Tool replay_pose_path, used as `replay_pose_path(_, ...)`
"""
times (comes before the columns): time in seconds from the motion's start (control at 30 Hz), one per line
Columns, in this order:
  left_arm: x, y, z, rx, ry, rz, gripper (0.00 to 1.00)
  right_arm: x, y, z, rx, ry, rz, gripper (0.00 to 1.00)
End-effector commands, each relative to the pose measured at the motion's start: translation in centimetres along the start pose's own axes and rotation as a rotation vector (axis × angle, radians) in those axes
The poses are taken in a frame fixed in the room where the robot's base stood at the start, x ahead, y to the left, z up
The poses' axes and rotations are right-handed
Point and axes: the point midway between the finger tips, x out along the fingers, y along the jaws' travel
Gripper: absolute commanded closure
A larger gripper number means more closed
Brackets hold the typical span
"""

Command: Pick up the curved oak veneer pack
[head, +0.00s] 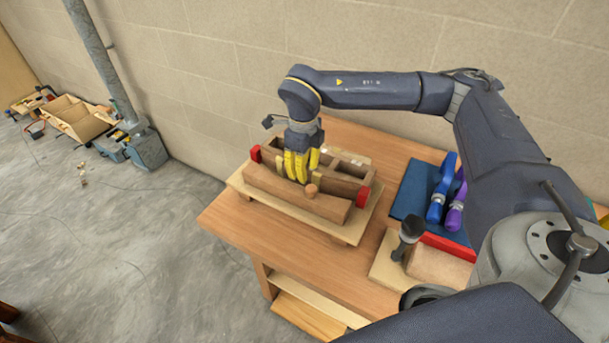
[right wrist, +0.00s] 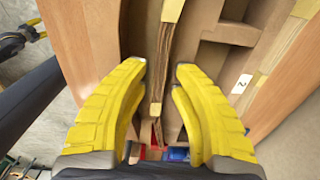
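The curved veneer pack (right wrist: 165,55), a thin layered brown strip with yellow tape bands, stands on edge between wooden form pieces. In the head view it is mostly hidden by my gripper and the form (head: 295,195). My right gripper (head: 298,175) points down over the form. In the right wrist view its yellow fingers (right wrist: 160,78) are apart, one on each side of the pack, with a gap visible on both sides. A yellow-tipped dark part at the upper left, seemingly my left gripper (right wrist: 35,30), is cut off by the frame edge.
The form sits on a pale board (head: 238,183) on the wooden bench (head: 225,215). To the right are a blue mat (head: 408,198) with blue and purple tools, and a black-knobbed tool (head: 410,230). A block wall stands behind.

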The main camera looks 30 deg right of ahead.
Motion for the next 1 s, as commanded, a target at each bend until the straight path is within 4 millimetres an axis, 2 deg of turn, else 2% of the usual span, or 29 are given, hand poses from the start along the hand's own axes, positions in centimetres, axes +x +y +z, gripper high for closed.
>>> replay_pose_path(0.03,0.0,0.0,0.0,0.0,0.0,0.0,0.54,0.2,0.2,-0.1,-0.003,0.004,0.003,0.86)
replay_pose_path(0.17,0.0,0.0,0.0,0.0,0.0,0.0,0.54,0.1,0.2,-0.1,-0.003,0.004,0.004,1.0)
replay_pose_path(0.67,0.0,0.0,-0.1,0.0,0.001,0.0,0.54,-0.1,0.1,0.0,-0.002,0.002,0.002,1.0)
replay_pose_path(0.87,0.0,0.0,-0.1,0.0,0.001,0.0,0.54,-1.3,0.1,0.0,-0.002,0.001,0.002,1.0)
replay_pose_path(1.0,0.0,0.0,-0.1,0.0,0.001,0.0,0.54,-3.0,0.1,0.0,-0.002,-0.001,0.0,1.0)
